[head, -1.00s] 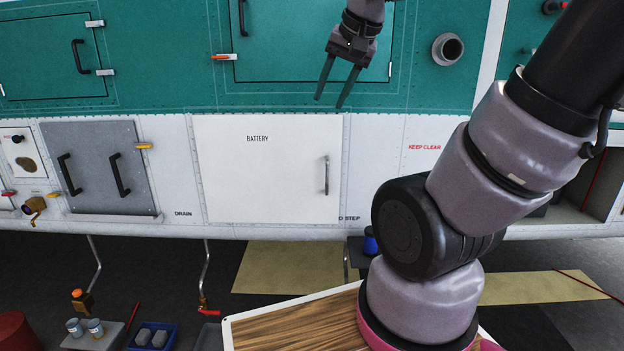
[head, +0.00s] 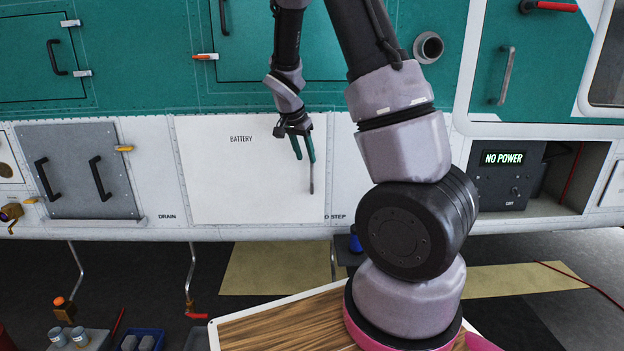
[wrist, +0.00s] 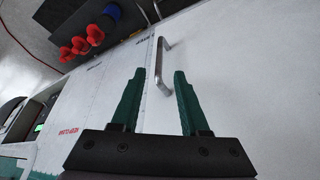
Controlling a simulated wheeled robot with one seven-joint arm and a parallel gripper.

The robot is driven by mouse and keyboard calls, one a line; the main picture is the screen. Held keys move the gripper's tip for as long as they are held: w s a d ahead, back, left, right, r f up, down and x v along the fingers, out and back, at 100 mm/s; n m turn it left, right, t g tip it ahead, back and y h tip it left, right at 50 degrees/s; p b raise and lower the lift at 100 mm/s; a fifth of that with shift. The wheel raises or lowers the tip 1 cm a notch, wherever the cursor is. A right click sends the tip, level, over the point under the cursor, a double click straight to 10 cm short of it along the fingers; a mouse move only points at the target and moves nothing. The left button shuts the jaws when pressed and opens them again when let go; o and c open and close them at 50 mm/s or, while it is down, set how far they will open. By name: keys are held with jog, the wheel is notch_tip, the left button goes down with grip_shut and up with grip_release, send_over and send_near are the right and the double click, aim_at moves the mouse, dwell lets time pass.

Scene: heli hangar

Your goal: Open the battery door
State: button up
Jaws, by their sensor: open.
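The white battery door (head: 225,180), marked BATTERY, is closed flat in the lower hull panel. Its grey vertical bar handle (head: 312,172) is near the door's right edge. My gripper (head: 304,158) is open and empty, in front of the door's upper right, by the top of the handle. In the wrist view the handle (wrist: 159,63) stands ahead of and between the two green fingers (wrist: 157,74), with its near end close to the fingertip level. I cannot tell whether the fingers touch it. The upper part of the handle is partly hidden by a finger in the head view.
A grey panel with two black handles (head: 78,170) is left of the door. A NO POWER display box (head: 503,158) sits in a bay at right. Below the hull are a drain pipe (head: 191,270), a blue tray (head: 143,340) and my wooden-topped base.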

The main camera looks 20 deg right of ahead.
aim_at(312, 190)
jog(key=x, duration=1)
jog(key=shift+f, duration=0.15)
grip_shut()
dwell(1.1)
